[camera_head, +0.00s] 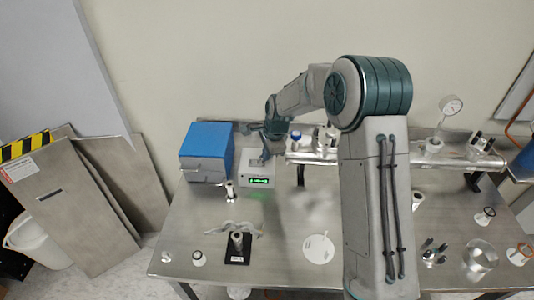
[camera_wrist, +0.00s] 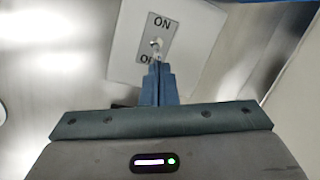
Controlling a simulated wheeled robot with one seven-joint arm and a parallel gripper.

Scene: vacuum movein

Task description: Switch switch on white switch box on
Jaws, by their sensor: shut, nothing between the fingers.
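The white switch box (camera_head: 257,168) stands on the metal table next to a blue box, with a lit green display on its front. In the wrist view the box's white face (camera_wrist: 190,18) carries a grey plate marked ON at one end and a partly covered OFF label at the other. The small metal toggle switch (camera_wrist: 156,44) sits between the labels. My gripper (camera_wrist: 157,66) is shut and empty, its fingertips right at the toggle and over part of the OFF label. I cannot tell whether they touch it. In the head view my gripper (camera_head: 265,158) is above the box.
The blue box (camera_head: 207,152) stands close on the left of the switch box. A metal manifold (camera_head: 310,155) runs along the back to the right. A black-based stand (camera_head: 237,247) and a white disc (camera_head: 318,249) are nearer the front.

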